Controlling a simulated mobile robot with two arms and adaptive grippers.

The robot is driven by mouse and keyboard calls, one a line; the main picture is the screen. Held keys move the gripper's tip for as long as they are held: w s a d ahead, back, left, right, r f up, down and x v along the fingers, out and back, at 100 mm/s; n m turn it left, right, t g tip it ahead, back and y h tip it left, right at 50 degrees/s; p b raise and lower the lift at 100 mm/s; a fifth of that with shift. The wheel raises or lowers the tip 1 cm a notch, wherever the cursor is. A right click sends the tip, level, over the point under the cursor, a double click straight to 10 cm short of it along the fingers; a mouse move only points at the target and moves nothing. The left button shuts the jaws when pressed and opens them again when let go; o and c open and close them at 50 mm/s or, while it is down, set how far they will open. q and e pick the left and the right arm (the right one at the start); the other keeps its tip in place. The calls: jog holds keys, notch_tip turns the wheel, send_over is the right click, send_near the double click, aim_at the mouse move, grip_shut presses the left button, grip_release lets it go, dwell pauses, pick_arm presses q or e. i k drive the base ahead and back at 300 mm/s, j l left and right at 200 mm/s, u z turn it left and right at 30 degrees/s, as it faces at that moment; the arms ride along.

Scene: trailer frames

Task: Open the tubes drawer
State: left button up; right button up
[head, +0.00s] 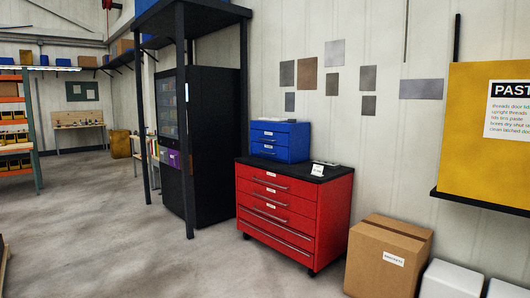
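A red drawer cabinet (328,225) on casters stands against the wall, right of the picture's middle. Its front has several drawers with bar handles, all looking shut. Small white labels sit on the upper drawers, too small to read, so I cannot tell which is the tubes drawer. A smaller blue drawer chest (293,143) with pale labels stands on the cabinet's black top (285,167); its drawers also look shut. Neither of my grippers is in view.
A closed cardboard box (372,262) stands right of the red cabinet, with white containers (451,281) beside it. A black cabinet (215,140) and dark frame post (187,205) stand left. A yellow board (470,100) hangs right. Floor (130,235) before the drawers is clear.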

aim_at(280, 152)
jog(key=i+u, duration=0.2)
jog(key=i, duration=3.15)
jog(key=i+u, duration=0.1)
jog(key=i, duration=0.7)
jog(key=i+l+u, duration=0.1)
jog(key=i, duration=0.7)
jog(key=i+l+u, duration=0.1)
jog(key=i, duration=0.7)
